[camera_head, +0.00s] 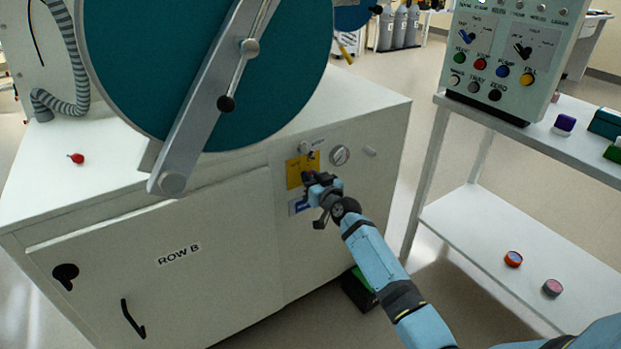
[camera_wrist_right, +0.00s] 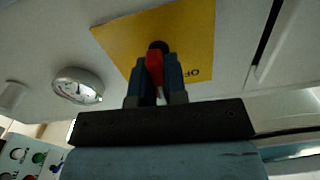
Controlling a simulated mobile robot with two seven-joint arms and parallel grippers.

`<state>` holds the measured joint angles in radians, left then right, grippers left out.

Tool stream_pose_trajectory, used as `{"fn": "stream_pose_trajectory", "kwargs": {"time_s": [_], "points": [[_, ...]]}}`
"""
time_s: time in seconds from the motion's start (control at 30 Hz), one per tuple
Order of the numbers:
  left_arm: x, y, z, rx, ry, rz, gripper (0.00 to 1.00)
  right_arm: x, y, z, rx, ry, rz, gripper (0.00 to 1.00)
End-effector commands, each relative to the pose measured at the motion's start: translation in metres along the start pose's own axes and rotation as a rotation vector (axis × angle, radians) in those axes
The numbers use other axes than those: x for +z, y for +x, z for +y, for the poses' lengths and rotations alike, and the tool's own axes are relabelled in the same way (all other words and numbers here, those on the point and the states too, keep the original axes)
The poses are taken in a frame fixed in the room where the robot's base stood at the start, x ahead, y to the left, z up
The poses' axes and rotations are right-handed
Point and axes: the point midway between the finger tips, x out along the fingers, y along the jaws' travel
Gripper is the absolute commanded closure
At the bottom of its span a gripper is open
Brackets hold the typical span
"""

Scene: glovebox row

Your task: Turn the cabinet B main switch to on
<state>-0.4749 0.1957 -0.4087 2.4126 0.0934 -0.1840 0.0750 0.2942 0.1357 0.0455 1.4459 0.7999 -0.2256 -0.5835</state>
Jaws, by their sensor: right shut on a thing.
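The main switch sits on a yellow plate (camera_head: 293,174) on the front of the white cabinet (camera_head: 240,235) labelled ROW B. In the right wrist view the yellow plate (camera_wrist_right: 195,35) carries partly visible, upside-down lettering that looks like "OFF". The red switch handle (camera_wrist_right: 154,66) stands between my blue fingers, with a dark knob or hub behind it. My right gripper (camera_head: 309,180) is shut on the handle in front of the plate. The gripper hides most of the handle in the head view. My left gripper is not in view.
A round gauge (camera_head: 340,154) is right of the plate. A large teal disc (camera_head: 150,70) with a grey lever (camera_head: 215,95) stands above the cabinet. A shelf (camera_head: 500,240) and control panel (camera_head: 500,75) are at the right. A small red item (camera_head: 77,158) lies on the cabinet top.

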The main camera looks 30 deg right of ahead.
Motion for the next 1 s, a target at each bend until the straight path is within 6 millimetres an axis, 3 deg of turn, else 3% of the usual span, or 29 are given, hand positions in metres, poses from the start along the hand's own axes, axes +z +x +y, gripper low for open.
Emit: {"fn": "stream_pose_trajectory", "kwargs": {"time_s": [0.3,0.6,1.0], "points": [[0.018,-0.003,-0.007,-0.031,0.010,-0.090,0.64,-0.001,0.000,0.002,0.000,0.213,0.000,1.00],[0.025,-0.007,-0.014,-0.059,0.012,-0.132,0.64,0.000,0.000,0.003,0.000,0.382,0.001,1.00],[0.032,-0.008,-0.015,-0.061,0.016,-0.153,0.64,0.000,0.000,0.003,0.000,0.454,0.001,1.00]]}}
